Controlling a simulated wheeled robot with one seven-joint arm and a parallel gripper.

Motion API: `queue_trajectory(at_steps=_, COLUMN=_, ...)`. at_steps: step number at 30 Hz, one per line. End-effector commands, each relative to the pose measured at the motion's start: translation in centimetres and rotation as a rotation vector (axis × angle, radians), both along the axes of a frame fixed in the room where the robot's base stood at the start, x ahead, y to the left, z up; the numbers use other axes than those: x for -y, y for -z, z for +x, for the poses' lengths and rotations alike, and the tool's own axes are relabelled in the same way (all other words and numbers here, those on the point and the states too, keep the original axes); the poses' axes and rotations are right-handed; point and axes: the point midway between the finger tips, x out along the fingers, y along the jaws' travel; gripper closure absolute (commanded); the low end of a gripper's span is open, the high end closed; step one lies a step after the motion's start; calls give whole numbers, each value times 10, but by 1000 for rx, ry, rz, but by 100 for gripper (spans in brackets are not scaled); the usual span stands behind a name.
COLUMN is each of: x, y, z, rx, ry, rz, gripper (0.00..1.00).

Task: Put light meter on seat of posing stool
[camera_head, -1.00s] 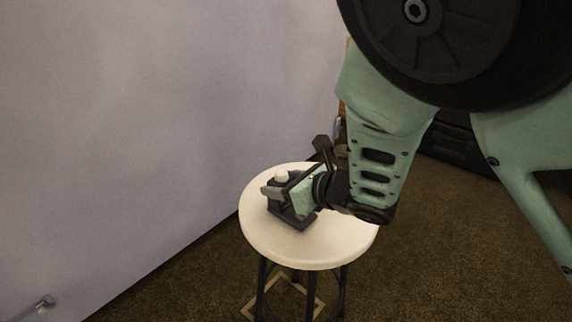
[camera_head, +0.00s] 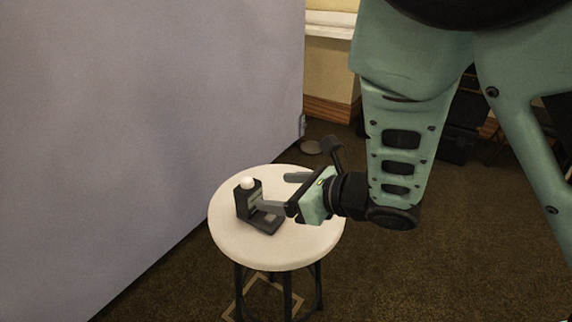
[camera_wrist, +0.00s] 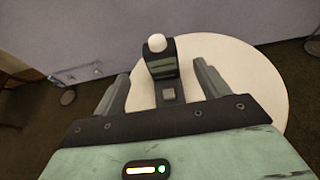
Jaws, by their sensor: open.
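The light meter (camera_head: 249,201), dark with a white dome on top, stands upright on the round white seat of the posing stool (camera_head: 285,257). A flat dark base part extends from it toward my gripper. My gripper (camera_head: 272,192) is open and sits to the right of the meter, its fingers pointing at it. In the wrist view the light meter (camera_wrist: 161,64) is ahead between the two spread fingers of my gripper (camera_wrist: 160,83), with a gap on each side. The white seat (camera_wrist: 262,80) shows beyond the fingers, mostly to the right.
A pale backdrop wall (camera_head: 150,120) stands close to the left of the stool. Dark carpet (camera_head: 420,270) lies open to the right. A dark case (camera_head: 456,143) and a small round object (camera_head: 311,147) are on the floor behind.

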Motion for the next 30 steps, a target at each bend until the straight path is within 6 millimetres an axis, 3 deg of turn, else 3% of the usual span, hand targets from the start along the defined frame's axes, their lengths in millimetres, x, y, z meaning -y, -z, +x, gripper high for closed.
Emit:
queue_trajectory(at_steps=9, x=6, y=-11, z=-5, rx=-3, ry=-5, rz=-7, gripper=26)
queue_trajectory(at_steps=30, x=20, y=-10, z=-15, rx=-16, ry=13, rz=5, gripper=26)
